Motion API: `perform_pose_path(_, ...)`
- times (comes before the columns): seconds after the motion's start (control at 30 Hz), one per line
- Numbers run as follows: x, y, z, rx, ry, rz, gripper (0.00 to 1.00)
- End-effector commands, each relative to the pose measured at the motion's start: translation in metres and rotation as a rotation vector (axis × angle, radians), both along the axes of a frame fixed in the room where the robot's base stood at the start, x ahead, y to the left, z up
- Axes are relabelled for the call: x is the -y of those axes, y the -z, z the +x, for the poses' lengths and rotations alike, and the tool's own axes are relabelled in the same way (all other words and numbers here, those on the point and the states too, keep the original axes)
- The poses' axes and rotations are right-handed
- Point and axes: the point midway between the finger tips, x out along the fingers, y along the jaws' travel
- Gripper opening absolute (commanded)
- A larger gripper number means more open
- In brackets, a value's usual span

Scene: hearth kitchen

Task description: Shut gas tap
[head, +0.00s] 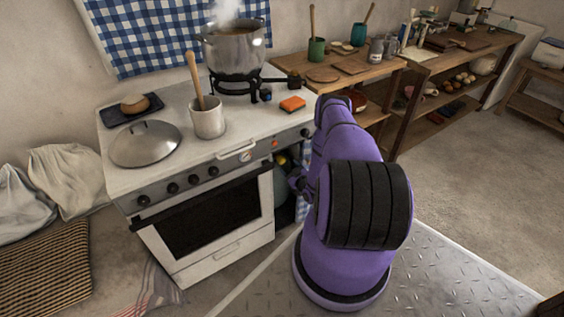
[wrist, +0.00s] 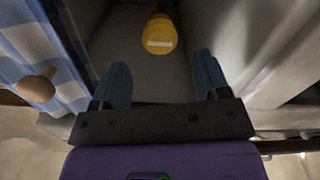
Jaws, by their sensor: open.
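A yellow round piece with a white mark (wrist: 160,33) shows at the top of the wrist view, in a shadowed recess. It may be the gas tap; I cannot tell for sure. My gripper (wrist: 163,80) is open, its two blue fingers apart and empty, with the yellow piece beyond and between their tips. In the head view my gripper (head: 298,183) is at the stove's right side, mostly hidden by my purple arm. A dark greenish rounded object (head: 281,190), perhaps a gas bottle, shows in the gap there. The tap is not distinguishable in the head view.
The white stove (head: 215,233) borders the gap, with a steaming pot (head: 234,50) on its burner. Shelves (head: 455,90) stand at the back right.

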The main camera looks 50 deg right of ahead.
Motion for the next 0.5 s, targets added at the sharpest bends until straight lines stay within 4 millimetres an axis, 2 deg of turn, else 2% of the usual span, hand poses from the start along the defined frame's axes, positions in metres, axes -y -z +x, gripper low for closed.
perform_pose_path(0.2, 0.008, 0.000, 0.036, 0.002, 0.000, -0.001, 0.69)
perform_pose_path(0.5, 0.013, 0.000, 0.057, 0.000, 0.000, 0.001, 0.69)
